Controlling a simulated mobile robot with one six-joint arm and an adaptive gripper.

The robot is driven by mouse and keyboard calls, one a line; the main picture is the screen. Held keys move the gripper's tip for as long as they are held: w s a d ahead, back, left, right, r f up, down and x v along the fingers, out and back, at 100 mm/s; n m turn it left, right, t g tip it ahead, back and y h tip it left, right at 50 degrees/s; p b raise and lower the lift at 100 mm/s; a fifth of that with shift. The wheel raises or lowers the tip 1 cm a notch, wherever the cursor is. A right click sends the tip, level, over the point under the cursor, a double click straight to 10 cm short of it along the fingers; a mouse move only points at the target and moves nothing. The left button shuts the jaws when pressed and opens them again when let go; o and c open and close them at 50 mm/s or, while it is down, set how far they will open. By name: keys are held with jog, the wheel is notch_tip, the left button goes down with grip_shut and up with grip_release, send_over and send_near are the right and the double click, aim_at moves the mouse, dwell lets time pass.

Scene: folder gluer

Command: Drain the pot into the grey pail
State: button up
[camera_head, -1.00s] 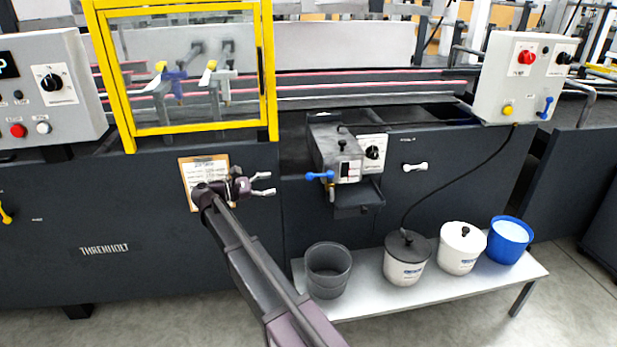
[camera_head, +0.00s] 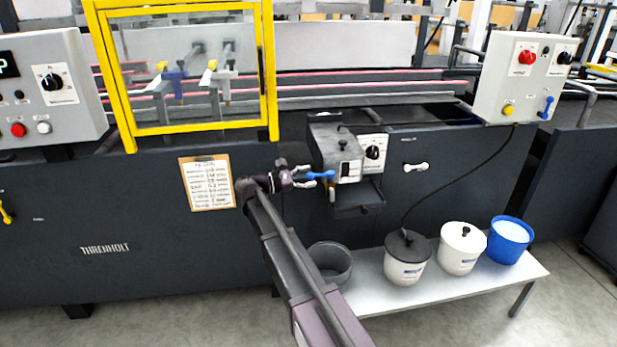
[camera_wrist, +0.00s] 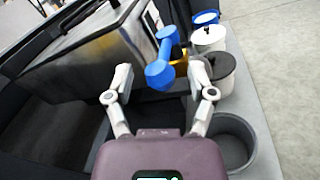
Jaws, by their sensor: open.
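The pot is the grey metal box (camera_head: 338,150) on the machine's front, with a black knob on its lid; it also shows in the wrist view (camera_wrist: 100,50). A blue valve handle (camera_head: 321,175) sticks out at its lower front; in the wrist view the blue handle (camera_wrist: 162,62) lies between and just beyond the fingertips. My gripper (camera_head: 306,176) is open beside the handle. I cannot tell if a finger touches it. The grey pail (camera_head: 333,260) stands on the bench's left end, partly hidden by my arm; its rim shows in the wrist view (camera_wrist: 235,138).
A white bench (camera_head: 440,292) also holds a white pail with dark lid (camera_head: 406,270), a white lidded pail (camera_head: 459,258) and a blue pail (camera_head: 510,240). A small dark tray (camera_head: 357,200) sits under the pot. A black cable hangs along the machine front.

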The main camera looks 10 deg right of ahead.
jog(key=shift+w+d, duration=0.1)
jog(key=shift+d, duration=0.3)
grip_shut()
jog(key=shift+a, duration=0.25)
jog(key=shift+d, duration=0.35)
